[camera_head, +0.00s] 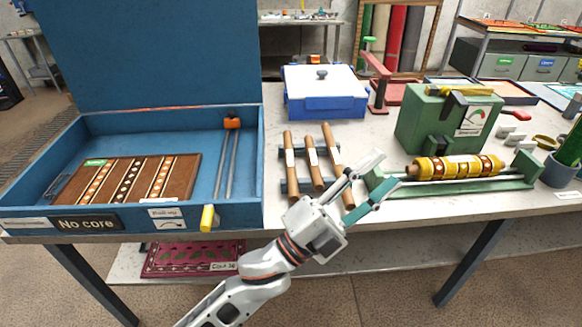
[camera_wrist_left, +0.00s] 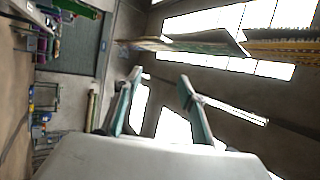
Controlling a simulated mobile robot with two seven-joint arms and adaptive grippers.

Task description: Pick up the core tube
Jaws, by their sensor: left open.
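Three brown core tubes with pale labels lie side by side on a dark rack: a left one (camera_head: 290,160), a middle one (camera_head: 314,165) and a right one (camera_head: 331,145). My left gripper (camera_head: 389,168) is open, just right of the right tube in the head view. I cannot tell how high the gripper is above the table. My right gripper is out of view.
A blue open box (camera_head: 240,215) marked "No core" holds a patterned rug (camera_head: 125,180). A rolled yellow rug (camera_head: 455,167) sits on a green stand (camera_head: 460,188) at right. Behind are a green gauge machine (camera_head: 425,125) and a blue-white case (camera_head: 325,105).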

